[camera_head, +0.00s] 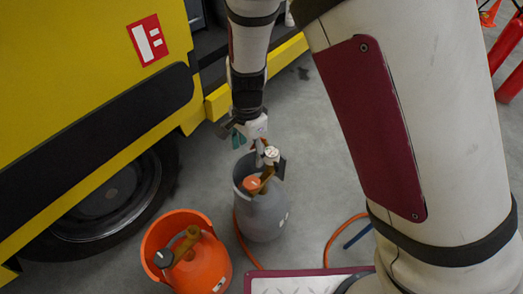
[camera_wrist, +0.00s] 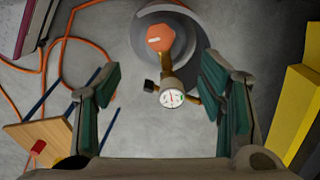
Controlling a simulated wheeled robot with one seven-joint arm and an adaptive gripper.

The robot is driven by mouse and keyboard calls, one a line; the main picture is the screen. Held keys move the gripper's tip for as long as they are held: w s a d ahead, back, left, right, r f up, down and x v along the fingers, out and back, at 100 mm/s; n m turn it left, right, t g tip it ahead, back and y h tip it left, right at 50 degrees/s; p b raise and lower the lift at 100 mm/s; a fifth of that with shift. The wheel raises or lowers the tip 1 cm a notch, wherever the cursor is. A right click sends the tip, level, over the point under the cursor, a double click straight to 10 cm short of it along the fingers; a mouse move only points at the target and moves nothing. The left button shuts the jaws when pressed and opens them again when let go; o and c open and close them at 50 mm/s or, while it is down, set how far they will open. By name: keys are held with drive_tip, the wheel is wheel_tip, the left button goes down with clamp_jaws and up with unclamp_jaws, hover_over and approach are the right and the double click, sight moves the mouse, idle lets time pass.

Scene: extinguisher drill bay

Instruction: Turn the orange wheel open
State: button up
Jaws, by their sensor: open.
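The orange wheel (camera_head: 252,184) is on the brass valve on top of a grey gas cylinder (camera_head: 262,215). In the wrist view the wheel (camera_wrist: 160,38) shows at the top, ahead of the fingertips and in the gap between them. A round white gauge (camera_wrist: 172,98) stands on the same brass valve, nearer to my gripper. My gripper (camera_head: 255,145) hangs above the cylinder's top. In the wrist view my gripper (camera_wrist: 160,100) is open, with its green-padded fingers wide apart and nothing held. It appears apart from the wheel.
An orange cylinder (camera_head: 209,262) with a brass valve and dark knob stands to the left. A yellow vehicle (camera_head: 70,70) and its tyre are at the left. Red extinguishers (camera_head: 505,45) are at the far right.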

sight(252, 182)
drive_tip(key=shift+m, duration=0.3)
drive_tip(key=f+b, duration=0.3)
drive_tip(key=f, duration=0.5)
drive_tip(key=f+b, duration=0.3)
drive_tip(key=f, duration=0.5)
drive_tip(key=shift+w+d, duration=0.1)
drive_tip(key=shift+w, duration=0.1)
drive_tip(key=c, duration=1.2)
